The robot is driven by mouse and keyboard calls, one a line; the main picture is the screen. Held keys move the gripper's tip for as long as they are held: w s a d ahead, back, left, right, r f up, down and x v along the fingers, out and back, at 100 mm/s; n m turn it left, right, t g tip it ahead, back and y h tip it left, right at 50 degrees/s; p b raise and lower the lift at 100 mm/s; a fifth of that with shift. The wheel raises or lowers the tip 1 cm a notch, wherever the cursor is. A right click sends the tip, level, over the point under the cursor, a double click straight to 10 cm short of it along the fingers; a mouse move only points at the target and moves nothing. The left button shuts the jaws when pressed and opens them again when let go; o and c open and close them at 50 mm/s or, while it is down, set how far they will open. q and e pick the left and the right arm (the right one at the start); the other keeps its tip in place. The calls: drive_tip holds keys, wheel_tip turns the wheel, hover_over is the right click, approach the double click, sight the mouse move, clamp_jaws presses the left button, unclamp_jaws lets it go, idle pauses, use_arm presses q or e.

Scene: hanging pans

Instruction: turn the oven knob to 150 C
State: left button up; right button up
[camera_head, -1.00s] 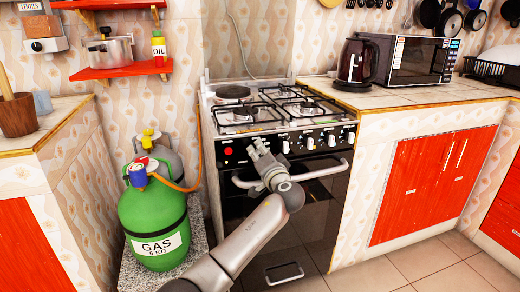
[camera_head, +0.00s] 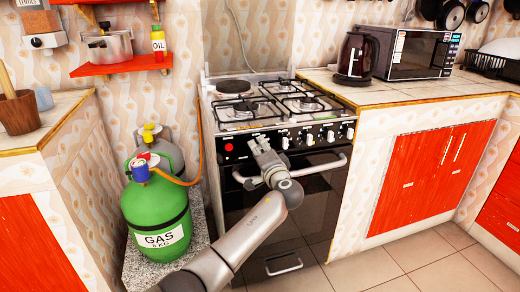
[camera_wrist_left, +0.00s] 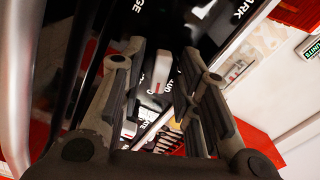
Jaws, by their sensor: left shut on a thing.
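The oven (camera_head: 275,195) has a black front panel with a row of white knobs (camera_head: 330,136) and a red round part at its left end. My left gripper (camera_head: 259,144) is at the left half of this panel, in front of it. In the left wrist view a white oven knob (camera_wrist_left: 161,70) with a small red mark lies between the fingers of my left gripper (camera_wrist_left: 160,78), which is shut on it. In the head view the gripper hides this knob. Panel lettering is only partly visible, and the temperature setting cannot be read. My right gripper is not in view.
A horizontal oven handle (camera_head: 322,167) runs just below the panel. A green gas bottle (camera_head: 156,210) stands left of the oven. A kettle (camera_head: 356,58) and a microwave (camera_head: 415,55) stand on the right counter. The floor at front right is free.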

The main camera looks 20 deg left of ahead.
use_arm(q)
drive_tip(key=o, duration=1)
drive_tip(key=v, duration=1.2)
